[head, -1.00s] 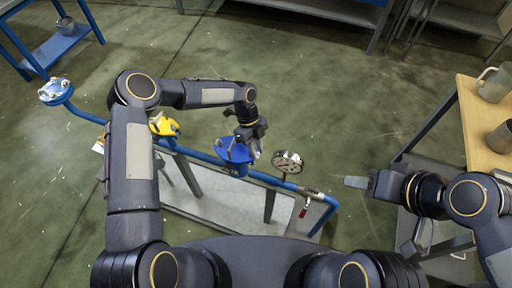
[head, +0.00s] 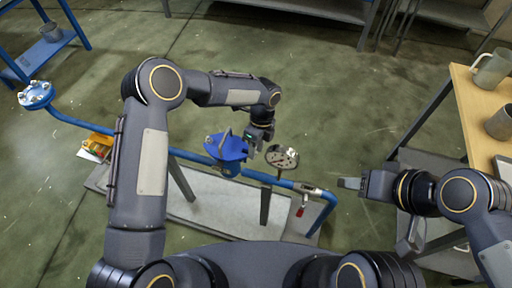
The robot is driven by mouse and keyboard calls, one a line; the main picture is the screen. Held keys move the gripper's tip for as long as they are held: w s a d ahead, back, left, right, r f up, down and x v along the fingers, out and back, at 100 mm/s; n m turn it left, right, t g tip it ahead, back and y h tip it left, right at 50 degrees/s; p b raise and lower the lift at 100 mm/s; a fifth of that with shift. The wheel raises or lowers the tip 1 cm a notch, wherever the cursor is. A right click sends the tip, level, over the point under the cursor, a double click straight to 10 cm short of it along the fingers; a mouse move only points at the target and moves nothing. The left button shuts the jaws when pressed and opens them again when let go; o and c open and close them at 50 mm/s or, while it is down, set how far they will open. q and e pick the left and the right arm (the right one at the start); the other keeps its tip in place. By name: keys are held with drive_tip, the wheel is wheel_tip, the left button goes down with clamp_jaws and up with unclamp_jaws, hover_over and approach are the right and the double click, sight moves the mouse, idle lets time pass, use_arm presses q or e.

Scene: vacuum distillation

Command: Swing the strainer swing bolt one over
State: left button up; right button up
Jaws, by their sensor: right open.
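The strainer (head: 222,152) is a blue body with a round blue lid on the blue pipe, in the middle of the head view. Its swing bolts are too small to tell apart here. My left gripper (head: 253,138) is at the right edge of the strainer's lid, pointing down. Its fingers are small and partly dark, and I cannot tell whether they touch a bolt or how far apart they are. My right gripper (head: 350,183) is open and empty, off to the right, well away from the strainer.
A wooden table (head: 470,115) with mugs is at right.

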use_arm(q)
drive_tip(key=a+b+v, duration=0.1)
drive_tip(key=v, duration=0.6)
drive_tip(key=shift+d+r, duration=0.35)
drive_tip(key=shift+d, duration=0.2)
drive_tip(key=shift+w, duration=0.15)
